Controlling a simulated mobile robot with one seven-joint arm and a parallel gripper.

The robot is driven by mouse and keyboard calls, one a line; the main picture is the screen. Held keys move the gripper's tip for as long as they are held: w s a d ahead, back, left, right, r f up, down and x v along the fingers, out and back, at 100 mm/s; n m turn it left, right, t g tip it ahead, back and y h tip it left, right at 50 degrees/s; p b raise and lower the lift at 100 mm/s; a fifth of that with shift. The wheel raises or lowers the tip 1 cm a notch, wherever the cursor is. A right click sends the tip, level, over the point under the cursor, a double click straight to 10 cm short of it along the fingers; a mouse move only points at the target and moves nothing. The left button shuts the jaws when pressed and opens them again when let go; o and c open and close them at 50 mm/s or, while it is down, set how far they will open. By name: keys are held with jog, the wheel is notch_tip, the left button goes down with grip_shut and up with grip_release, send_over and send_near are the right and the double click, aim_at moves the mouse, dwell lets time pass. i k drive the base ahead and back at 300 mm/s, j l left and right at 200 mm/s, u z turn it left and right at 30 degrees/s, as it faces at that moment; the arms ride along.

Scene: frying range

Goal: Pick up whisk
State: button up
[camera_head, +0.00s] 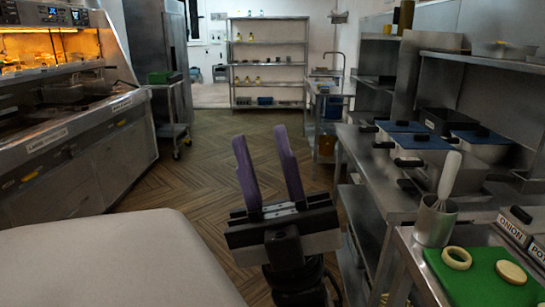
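The whisk (449,178) stands in a round metal cup (436,222) on the counter at the right, in the head view. Its pale handle points up and leans slightly right. Part of its wires shows above the cup's rim, and the lower part is hidden inside. My gripper (265,148) is in the middle of the view, to the left of the whisk and apart from it. Its two purple fingers point up and are spread, with nothing between them.
A green board (470,285) with onion rings lies beside the cup, near containers labelled "ONION" (517,228). A fryer counter (70,150) stands left. The wooden floor (215,160) between is clear.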

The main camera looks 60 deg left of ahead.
aim_at(453, 159)
jog(key=z, duration=0.45)
jog(key=k+j+z, duration=0.1)
jog(key=z, duration=0.3)
jog(key=k+z, duration=0.1)
jog(key=z, duration=0.35)
jog(key=k+z, duration=0.1)
jog(key=z, duration=0.75)
jog(key=u, duration=2.6)
jog(key=i+j, duration=0.1)
jog(key=i, duration=0.4)
